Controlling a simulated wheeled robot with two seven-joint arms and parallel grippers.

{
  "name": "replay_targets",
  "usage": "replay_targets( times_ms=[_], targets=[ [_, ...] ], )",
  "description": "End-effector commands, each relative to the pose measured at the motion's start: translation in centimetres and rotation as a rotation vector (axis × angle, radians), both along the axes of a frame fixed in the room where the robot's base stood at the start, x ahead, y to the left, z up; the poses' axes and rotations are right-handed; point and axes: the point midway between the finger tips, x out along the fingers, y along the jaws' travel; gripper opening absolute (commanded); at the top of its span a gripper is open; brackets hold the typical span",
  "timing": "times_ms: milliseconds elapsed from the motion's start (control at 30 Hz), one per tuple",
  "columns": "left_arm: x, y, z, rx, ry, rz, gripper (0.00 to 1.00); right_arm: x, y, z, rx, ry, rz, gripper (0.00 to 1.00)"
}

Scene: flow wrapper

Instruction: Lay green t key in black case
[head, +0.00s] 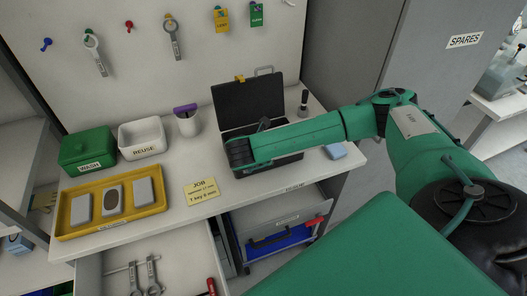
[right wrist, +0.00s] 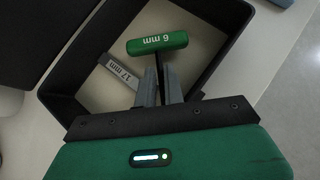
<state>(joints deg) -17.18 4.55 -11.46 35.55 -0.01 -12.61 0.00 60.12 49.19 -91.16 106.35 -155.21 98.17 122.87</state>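The black case (head: 248,102) stands open at the back right of the bench in the head view, lid raised. My right arm crosses in front of it and hides much of its inside and my right gripper. In the right wrist view, my right gripper (right wrist: 160,76) points into the case (right wrist: 232,46). Its fingers are close together on the shaft of the green T key (right wrist: 158,43), marked 6 mm. The key's handle stands beyond the fingertips, over the pale case floor. Whether the key touches the floor cannot be told. My left gripper is not in view.
A spanner marked 17 mm (right wrist: 122,78) lies in the case. Below, an open drawer (head: 183,249) holds tools.

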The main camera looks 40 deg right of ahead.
Motion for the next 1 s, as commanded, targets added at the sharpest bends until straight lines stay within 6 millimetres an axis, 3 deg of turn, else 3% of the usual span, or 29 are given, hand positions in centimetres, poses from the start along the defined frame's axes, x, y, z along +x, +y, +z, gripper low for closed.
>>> replay_targets(
  times_ms=[100, 433, 667, 733, 1000],
  targets=[
    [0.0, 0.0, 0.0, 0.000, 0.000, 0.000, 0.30, 0.0, 0.0, 0.0, 0.000, 0.000, 0.000, 0.28],
    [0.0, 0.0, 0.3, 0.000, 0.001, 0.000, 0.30, 0.0, 0.0, 0.3, 0.000, 0.001, 0.001, 0.28],
    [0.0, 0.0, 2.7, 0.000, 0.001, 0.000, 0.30, 0.0, 0.0, 2.0, -0.001, -0.001, 0.001, 0.28],
    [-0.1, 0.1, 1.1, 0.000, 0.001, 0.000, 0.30, -0.7, 1.4, 2.4, 0.005, -0.002, 0.004, 0.28],
    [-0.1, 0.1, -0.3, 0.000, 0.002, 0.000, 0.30, -3.2, 5.4, 7.0, 0.004, -0.002, 0.005, 0.28]
  ],
)
